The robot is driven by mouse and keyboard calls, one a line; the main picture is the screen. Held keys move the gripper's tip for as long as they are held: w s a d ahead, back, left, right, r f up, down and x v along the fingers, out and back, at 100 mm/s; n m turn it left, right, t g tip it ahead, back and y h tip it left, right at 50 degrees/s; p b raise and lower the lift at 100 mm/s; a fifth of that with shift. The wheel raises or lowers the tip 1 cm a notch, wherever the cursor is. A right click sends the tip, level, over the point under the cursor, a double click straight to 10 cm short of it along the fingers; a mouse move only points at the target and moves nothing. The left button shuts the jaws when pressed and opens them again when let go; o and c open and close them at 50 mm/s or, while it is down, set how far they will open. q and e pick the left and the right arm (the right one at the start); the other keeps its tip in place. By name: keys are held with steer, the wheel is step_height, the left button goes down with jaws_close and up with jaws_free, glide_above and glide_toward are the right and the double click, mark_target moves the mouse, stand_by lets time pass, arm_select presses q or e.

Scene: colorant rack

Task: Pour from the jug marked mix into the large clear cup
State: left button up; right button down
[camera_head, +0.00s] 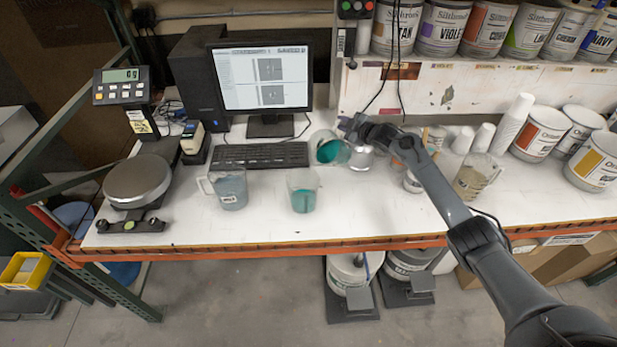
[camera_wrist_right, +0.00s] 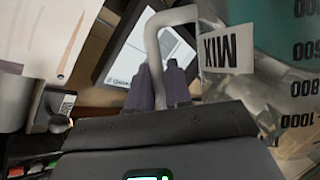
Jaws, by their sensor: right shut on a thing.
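The jug marked mix (camera_head: 328,148) is clear and holds teal liquid. It is tilted and held above the table in front of the monitor. Its MIX label (camera_wrist_right: 222,50) shows in the right wrist view, with measuring marks beside it. My right gripper (camera_head: 352,126) is shut on the jug's handle (camera_wrist_right: 160,40), and its dark fingers show there too. A large clear cup (camera_head: 303,190) with teal liquid stands upright on the table, nearer the front edge and slightly left of the jug. No stream between them is discernible. My left gripper is out of view.
A jug with grey-blue contents (camera_head: 230,190) stands left of the cup, and a beige-filled jug (camera_head: 474,177) stands to the right. The keyboard (camera_head: 258,155) lies behind. A scale (camera_head: 138,180) is at the left. Table space right of the cup is clear.

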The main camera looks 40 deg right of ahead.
steer(key=shift+r, duration=0.25)
steer(key=shift+a, duration=0.1)
steer(key=shift+r, duration=0.2)
stand_by(0.4)
steer(key=shift+r+n, duration=0.15)
steer(key=shift+n, duration=0.15)
steer(key=shift+a, duration=0.15)
